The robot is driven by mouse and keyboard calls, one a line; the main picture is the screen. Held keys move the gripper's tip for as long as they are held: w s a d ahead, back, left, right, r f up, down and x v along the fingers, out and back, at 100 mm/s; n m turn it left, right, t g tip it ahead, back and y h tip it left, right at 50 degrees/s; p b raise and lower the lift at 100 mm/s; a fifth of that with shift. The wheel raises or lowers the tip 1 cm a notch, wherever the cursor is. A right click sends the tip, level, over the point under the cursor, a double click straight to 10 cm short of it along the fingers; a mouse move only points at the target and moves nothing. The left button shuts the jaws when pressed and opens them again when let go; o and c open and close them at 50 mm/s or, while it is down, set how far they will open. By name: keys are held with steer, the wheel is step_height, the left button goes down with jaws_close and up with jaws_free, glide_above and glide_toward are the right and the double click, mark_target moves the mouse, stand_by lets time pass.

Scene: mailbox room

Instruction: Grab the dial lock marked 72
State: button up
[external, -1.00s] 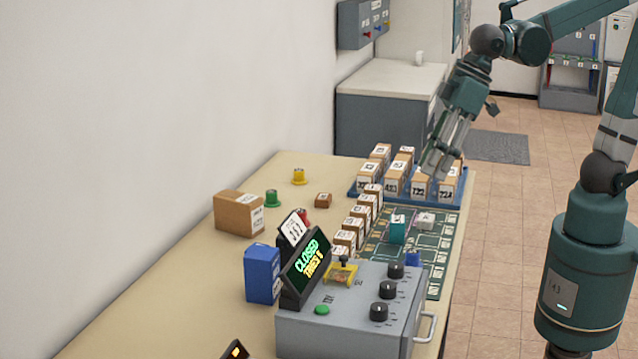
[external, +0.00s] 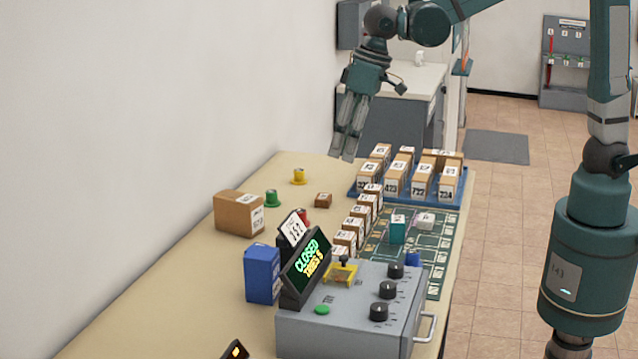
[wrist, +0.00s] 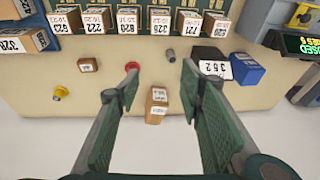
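No mark reading 72 is legible on any lock-like piece. Small round knob-like pieces stand on the tan table: a yellow one (external: 299,177), a green one (external: 272,199) and a red one (external: 304,217). The yellow (wrist: 60,92) and red (wrist: 132,67) ones also show in the wrist view; the green one does not show there. A small grey cylinder (wrist: 170,55) lies to the right of the red one. My gripper (external: 344,156) is above the table's far part, left of the blue tray. In the wrist view my gripper (wrist: 157,92) is open and empty.
A blue tray (external: 458,204) holds several numbered boxes. A brown carton (external: 238,213), a small brown block (external: 323,200) and a blue box (external: 262,273) stand on the table. A grey console (external: 345,325) with black knobs is at the near end. The wall runs along the left.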

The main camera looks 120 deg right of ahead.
steer(key=w+d+f+m+g+p, duration=0.1)
steer(key=w+d+f+m+p, duration=0.15)
steer(key=d, duration=0.55)
steer(key=w+d+f+m+g+p, duration=0.1)
steer(key=w+d+f+p, duration=0.15)
steer(key=d, duration=0.55)
steer(key=m+y+p, duration=0.1)
steer(key=m+p, duration=0.1)
steer(key=m, duration=0.1)
glide_above(274, 190)
steer(key=shift+g, duration=0.4)
steer(key=f, duration=0.8)
steer(key=shift+s+a+f, duration=0.1)
steer(key=shift+a+f, duration=0.15)
steer(key=shift+a, duration=0.1)
steer(key=shift+d+f, duration=0.35)
steer(key=shift+d, duration=0.05)
steer(key=shift+f, duration=0.1)
steer(key=shift+f, duration=1.15)
steer(key=shift+f, duration=0.15)
steer(key=shift+f, duration=2.5)
steer(key=shift+a, duration=0.1)
